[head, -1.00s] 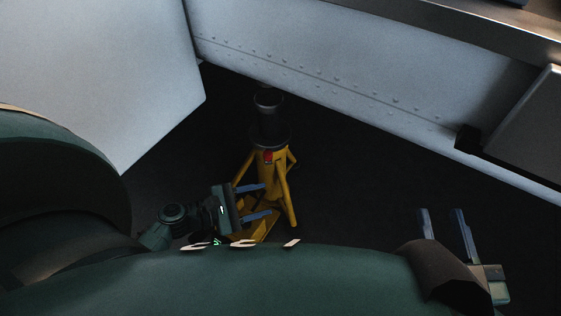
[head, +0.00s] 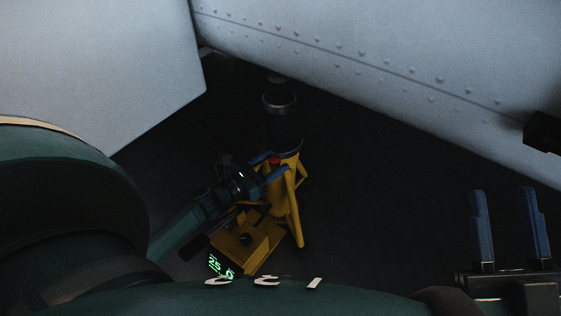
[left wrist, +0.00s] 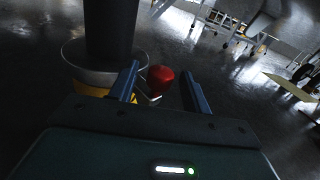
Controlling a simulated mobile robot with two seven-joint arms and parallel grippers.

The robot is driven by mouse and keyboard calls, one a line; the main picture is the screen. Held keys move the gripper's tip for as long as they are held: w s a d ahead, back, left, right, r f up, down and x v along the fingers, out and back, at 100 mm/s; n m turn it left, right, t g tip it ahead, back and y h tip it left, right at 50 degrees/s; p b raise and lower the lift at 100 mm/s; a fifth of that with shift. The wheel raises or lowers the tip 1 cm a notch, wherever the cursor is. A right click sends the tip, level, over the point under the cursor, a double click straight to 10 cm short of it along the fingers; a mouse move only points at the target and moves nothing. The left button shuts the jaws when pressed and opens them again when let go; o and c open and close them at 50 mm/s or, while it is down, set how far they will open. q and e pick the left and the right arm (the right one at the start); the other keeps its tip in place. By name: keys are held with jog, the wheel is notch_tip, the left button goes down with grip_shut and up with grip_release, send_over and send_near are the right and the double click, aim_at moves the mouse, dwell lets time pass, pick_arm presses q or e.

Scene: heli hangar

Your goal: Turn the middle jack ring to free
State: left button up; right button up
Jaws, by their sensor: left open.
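A yellow jack (head: 290,200) stands on the dark floor in the head view, with a dark column and a grey ring-like collar (head: 279,100) near its top. A wide dark ring (head: 285,143) sits lower, above the yellow legs; it also shows in the left wrist view (left wrist: 75,62). A red knob (left wrist: 160,76) sticks out beside it. My left gripper (left wrist: 162,82) is open, with the red knob between or just beyond its blue fingers; contact cannot be told. In the head view the left gripper (head: 270,167) is at the jack's upper body. My right gripper (head: 508,205) is open and empty.
A pale riveted hull (head: 380,65) hangs over the jack at the upper right, and a pale panel (head: 90,70) at upper left. A green digital readout (head: 221,266) glows near the jack's base. The floor (head: 385,200) right of the jack is clear.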

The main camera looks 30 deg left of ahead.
aim_at(279, 159)
pick_arm(q)
jog(key=shift+b+x, duration=0.3)
jog(key=shift+x, duration=1.3)
grip_shut()
